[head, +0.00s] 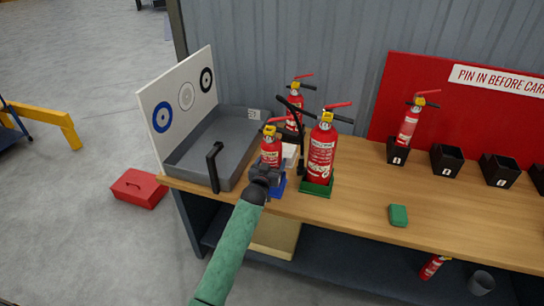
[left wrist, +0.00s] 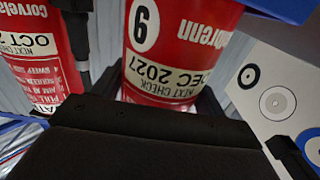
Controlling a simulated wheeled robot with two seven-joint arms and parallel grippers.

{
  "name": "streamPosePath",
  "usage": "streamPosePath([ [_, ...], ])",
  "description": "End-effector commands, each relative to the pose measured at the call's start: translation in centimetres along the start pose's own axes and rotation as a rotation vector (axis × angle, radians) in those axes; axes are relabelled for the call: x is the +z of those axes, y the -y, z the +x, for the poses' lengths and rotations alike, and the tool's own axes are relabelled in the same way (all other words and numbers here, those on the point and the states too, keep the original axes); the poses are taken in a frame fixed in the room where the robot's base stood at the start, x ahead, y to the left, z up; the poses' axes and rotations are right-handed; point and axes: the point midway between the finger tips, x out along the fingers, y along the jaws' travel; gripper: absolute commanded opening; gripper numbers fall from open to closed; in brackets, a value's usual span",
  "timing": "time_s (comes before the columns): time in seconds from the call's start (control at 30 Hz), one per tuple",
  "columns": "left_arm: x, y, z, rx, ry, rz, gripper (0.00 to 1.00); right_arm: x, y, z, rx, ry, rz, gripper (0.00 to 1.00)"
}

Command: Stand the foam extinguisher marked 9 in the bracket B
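The extinguisher marked 9 (left wrist: 180,45) is red with a white label and shows upside down in the left wrist view. In the head view it (head: 271,150) stands upright in a blue holder (head: 279,189) on the bench. My left gripper (head: 265,172) is right in front of it, and its dark fingers (left wrist: 160,103) reach along both sides of the body. Whether they press on it I cannot tell. Black brackets (head: 446,160) stand in a row before the red board; their letters are too small to read. My right gripper is not in view.
Close right, another extinguisher (head: 321,150) stands in a green holder (head: 316,188); one (head: 295,104) stands behind. One (head: 408,126) is in the leftmost bracket (head: 397,154). A grey tray (head: 186,159) is left, and a green block (head: 398,215) lies in front.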

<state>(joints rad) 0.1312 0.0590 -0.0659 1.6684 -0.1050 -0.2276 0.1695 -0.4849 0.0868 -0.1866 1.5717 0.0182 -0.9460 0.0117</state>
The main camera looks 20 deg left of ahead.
Motion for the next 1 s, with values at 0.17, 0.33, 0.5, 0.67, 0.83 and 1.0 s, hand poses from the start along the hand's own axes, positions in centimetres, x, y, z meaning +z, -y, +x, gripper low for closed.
streamPosePath([
  [0.17,-0.5,0.0,0.1,0.001,-0.008,0.0,0.27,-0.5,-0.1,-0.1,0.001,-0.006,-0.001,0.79],
  [0.33,-0.7,0.0,0.1,0.0,-0.008,0.0,0.27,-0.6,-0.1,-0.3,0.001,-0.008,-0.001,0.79],
  [0.5,-1.2,0.0,0.1,0.0,-0.008,0.0,0.27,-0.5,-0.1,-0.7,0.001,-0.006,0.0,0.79],
  [0.67,-1.7,0.0,0.1,0.0,-0.008,0.0,0.27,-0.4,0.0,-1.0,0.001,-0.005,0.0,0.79],
  [0.83,-2.2,0.0,0.1,0.0,-0.008,0.0,0.27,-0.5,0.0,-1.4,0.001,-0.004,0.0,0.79],
  [1.0,-2.7,0.0,0.1,0.0,-0.008,0.0,0.27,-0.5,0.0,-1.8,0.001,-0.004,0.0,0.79],
])
